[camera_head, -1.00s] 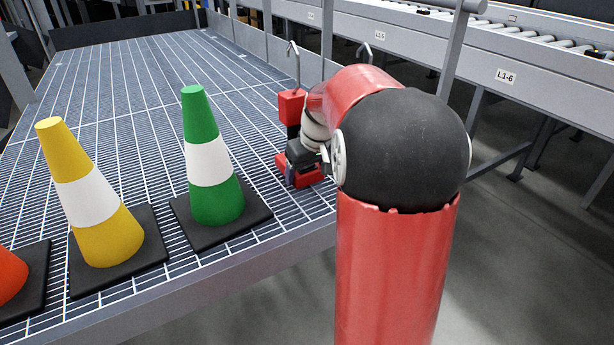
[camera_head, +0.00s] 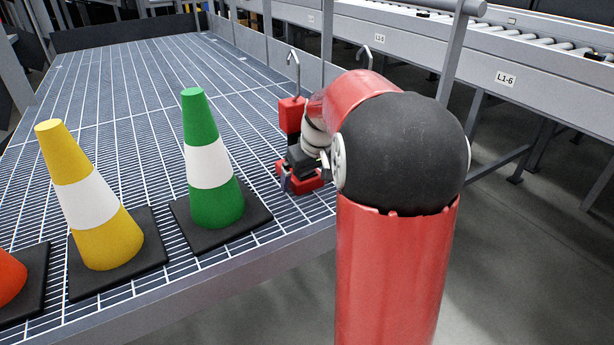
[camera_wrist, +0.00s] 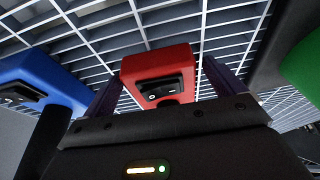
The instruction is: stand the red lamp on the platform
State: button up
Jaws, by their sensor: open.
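The red lamp (camera_head: 291,116) shows in the head view near the right edge of the grated platform (camera_head: 130,90). It has a metal hook on top, a red upper part and a red lower part, and looks upright. My gripper (camera_head: 289,180) is low beside it, and my arm hides part of the lamp. In the wrist view a red part of the lamp (camera_wrist: 160,62) with a black switch lies between the two open fingers of my gripper (camera_wrist: 162,88). I cannot tell whether the lamp's underside touches the grating.
A green cone (camera_head: 208,165), a yellow cone (camera_head: 95,205) and an orange cone (camera_head: 10,278) stand to the left. A blue thing (camera_wrist: 45,78) with a switch is left of the lamp in the wrist view. Another hook (camera_head: 365,52) shows behind my arm. The grating beyond is clear.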

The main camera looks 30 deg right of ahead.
jog(key=p+v, duration=0.2)
jog(key=v, duration=1)
jog(key=s+a+f+t, duration=0.1)
jog(key=s+a+f, duration=0.1)
jog(key=s+a, duration=0.6)
jog(key=s+a+f, duration=0.3)
jog(key=s+a, duration=0.5)
jog(key=s, duration=0.4)
jog(key=shift+s+a+f+t, duration=0.2)
jog(key=shift+s+a+t, duration=0.05)
jog(key=shift+s+t, duration=0.15)
notch_tip(320, 180, up, 8)
jog(key=p, duration=0.8)
jog(key=shift+d, duration=0.1)
